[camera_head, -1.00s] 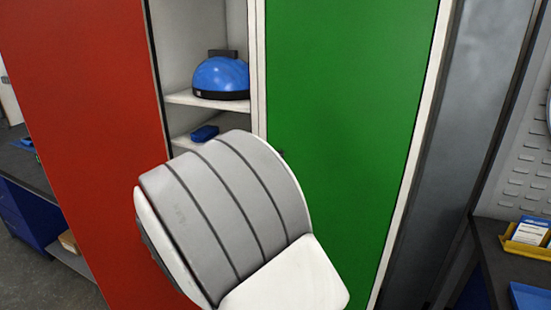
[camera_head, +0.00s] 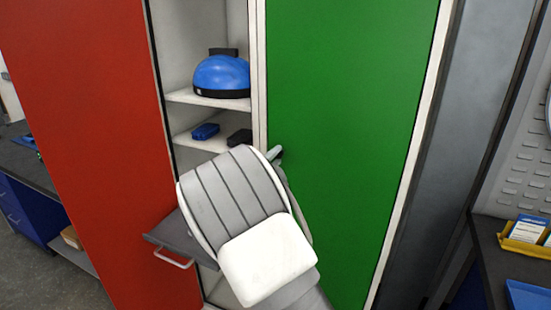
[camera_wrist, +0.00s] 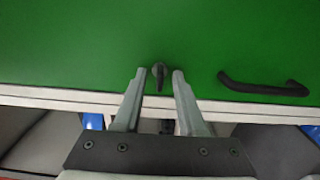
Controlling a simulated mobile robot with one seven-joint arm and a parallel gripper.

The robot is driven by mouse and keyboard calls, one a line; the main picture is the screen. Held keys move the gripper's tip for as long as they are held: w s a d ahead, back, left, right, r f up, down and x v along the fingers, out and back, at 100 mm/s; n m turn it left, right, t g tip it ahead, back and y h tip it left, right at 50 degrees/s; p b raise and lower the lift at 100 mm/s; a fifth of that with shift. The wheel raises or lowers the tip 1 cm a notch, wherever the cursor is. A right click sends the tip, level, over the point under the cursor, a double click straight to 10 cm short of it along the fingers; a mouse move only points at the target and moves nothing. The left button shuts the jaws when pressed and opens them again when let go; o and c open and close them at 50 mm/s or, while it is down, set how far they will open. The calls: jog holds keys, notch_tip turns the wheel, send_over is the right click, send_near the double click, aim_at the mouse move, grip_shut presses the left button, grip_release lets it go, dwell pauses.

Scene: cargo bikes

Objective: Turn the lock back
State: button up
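The green door (camera_head: 345,120) of the cabinet stands in front of me, and its surface fills the top of the wrist view (camera_wrist: 90,45). A small dark lock (camera_wrist: 158,71) with a narrow tab sits on it near the pale edge. The tab points down in the wrist view. My gripper (camera_wrist: 159,80) is open, with one finger on each side of the lock. Gaps seem to show between the fingers and the lock. In the head view a fingertip of my gripper (camera_head: 274,153) shows at the green door's left edge, and my arm hides the lock.
A black handle (camera_wrist: 263,87) is on the green door, right of the lock in the wrist view. A red door (camera_head: 80,120) is at left. Open shelves between hold a blue helmet-like object (camera_head: 221,75) and a small blue item (camera_head: 205,131). A grey drawer (camera_head: 183,236) sticks out below.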

grip_shut()
jog(key=shift+n, duration=0.3)
jog(key=n+b, duration=0.2)
jog(key=n, duration=0.6)
jog(key=n+p, duration=0.1)
jog(key=n, duration=0.4)
jog(key=shift+r, duration=0.1)
jog(key=shift+n+p, duration=1.25)
jog(key=shift+n, duration=0.85)
